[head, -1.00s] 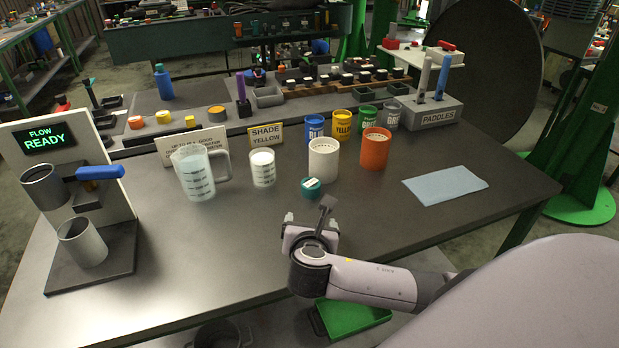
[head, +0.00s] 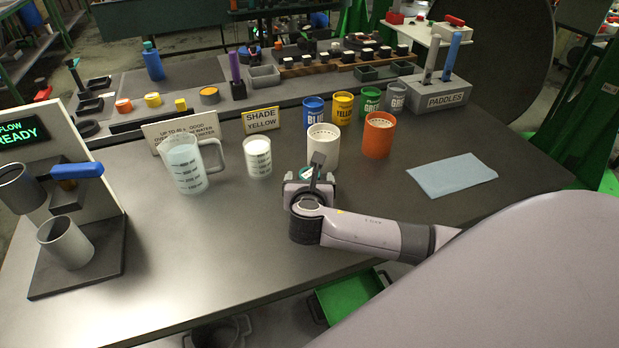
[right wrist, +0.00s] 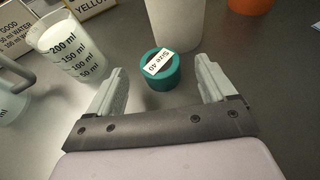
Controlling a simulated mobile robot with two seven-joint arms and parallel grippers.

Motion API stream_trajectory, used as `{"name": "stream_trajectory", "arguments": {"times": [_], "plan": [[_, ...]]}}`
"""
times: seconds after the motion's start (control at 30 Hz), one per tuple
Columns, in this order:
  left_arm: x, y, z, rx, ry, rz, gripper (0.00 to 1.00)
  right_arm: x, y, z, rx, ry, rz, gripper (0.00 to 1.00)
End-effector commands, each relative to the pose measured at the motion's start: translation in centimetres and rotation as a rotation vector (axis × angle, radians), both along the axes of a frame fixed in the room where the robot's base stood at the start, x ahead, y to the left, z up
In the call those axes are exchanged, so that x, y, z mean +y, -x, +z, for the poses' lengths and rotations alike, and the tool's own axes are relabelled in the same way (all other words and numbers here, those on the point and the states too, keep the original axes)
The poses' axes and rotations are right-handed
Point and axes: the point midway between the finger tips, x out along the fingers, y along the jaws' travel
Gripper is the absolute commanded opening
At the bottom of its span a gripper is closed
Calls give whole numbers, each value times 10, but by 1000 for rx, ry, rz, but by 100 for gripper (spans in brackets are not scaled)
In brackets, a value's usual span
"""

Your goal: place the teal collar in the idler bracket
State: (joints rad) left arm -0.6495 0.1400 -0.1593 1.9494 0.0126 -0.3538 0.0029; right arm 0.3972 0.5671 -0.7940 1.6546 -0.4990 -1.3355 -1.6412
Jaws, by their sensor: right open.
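The teal collar (right wrist: 161,72) is a short round piece with a white label reading "Size 40" on its top. It sits on the grey table in front of the white perforated cup (head: 323,146). My right gripper (head: 309,182) is open, its two fingers pointing toward the collar. In the right wrist view the collar lies between and slightly beyond the fingertips, with a gap on both sides. In the head view the gripper mostly hides the collar. I cannot pick out the idler bracket with certainty. My left gripper is not in view.
A measuring jug (head: 186,165) and a small beaker (head: 257,157) stand left of the collar. An orange cup (head: 378,136) stands right of the white cup. A blue cloth (head: 452,175) lies on the right. The stand with the green display (head: 75,258) is at far left; table between is clear.

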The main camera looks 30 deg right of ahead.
Motion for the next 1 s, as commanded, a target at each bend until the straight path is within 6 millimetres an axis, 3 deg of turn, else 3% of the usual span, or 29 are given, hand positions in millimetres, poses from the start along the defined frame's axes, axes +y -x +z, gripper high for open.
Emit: {"name": "stream_trajectory", "arguments": {"times": [0.2,0.5,0.53,0.77,1.0], "plan": [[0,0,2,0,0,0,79,-11,-16,-8,0,-2,-2,84],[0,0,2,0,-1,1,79,-13,-19,-10,1,-3,-1,84],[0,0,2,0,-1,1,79,-13,-19,-10,1,-3,-1,81],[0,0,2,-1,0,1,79,-13,-19,-10,0,-1,0,6],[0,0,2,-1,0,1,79,-13,-19,-8,-3,-1,0,6]]}}
